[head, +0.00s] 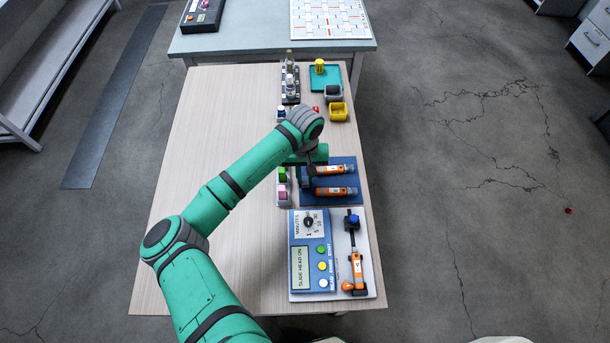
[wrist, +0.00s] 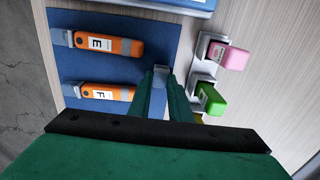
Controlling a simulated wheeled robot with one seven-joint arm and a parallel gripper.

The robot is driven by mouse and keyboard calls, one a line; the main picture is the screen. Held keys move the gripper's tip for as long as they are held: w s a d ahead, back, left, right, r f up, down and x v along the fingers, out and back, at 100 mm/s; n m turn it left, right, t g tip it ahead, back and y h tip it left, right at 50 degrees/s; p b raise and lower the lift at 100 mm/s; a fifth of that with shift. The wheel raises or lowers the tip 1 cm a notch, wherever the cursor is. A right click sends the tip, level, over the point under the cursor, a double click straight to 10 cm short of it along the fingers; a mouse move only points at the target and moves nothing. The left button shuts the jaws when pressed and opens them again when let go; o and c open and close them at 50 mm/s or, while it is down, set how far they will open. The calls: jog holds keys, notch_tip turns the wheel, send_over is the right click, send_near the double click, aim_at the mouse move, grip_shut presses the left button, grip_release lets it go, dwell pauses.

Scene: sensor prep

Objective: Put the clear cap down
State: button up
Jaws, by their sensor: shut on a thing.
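My gripper (wrist: 161,88) is shut on a small pale, see-through piece, the clear cap (wrist: 160,76), held between its green fingertips. In the head view my gripper (head: 309,168) is over the left part of the blue mat (head: 318,202), and the cap is hidden there. Two orange sensors lie on the mat, one marked E (wrist: 105,43) and one marked F (wrist: 105,92). Both have pale grey-blue ends on the side away from my gripper. I cannot tell how high the cap is above the mat.
Green (wrist: 210,98) and pink (wrist: 228,55) blocks sit in white holders beside the mat. A blue control box (head: 312,250) and another orange sensor (head: 357,270) are at the near end. A yellow bin (head: 339,112) and teal tray (head: 325,78) are farther back. The table's left side is bare.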

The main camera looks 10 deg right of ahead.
aim_at(305, 179)
jog(key=shift+f, duration=0.15)
jog(key=o, duration=0.8)
jog(key=shift+w, duration=0.1)
notch_tip(305, 179, up, 12)
dwell(0.4)
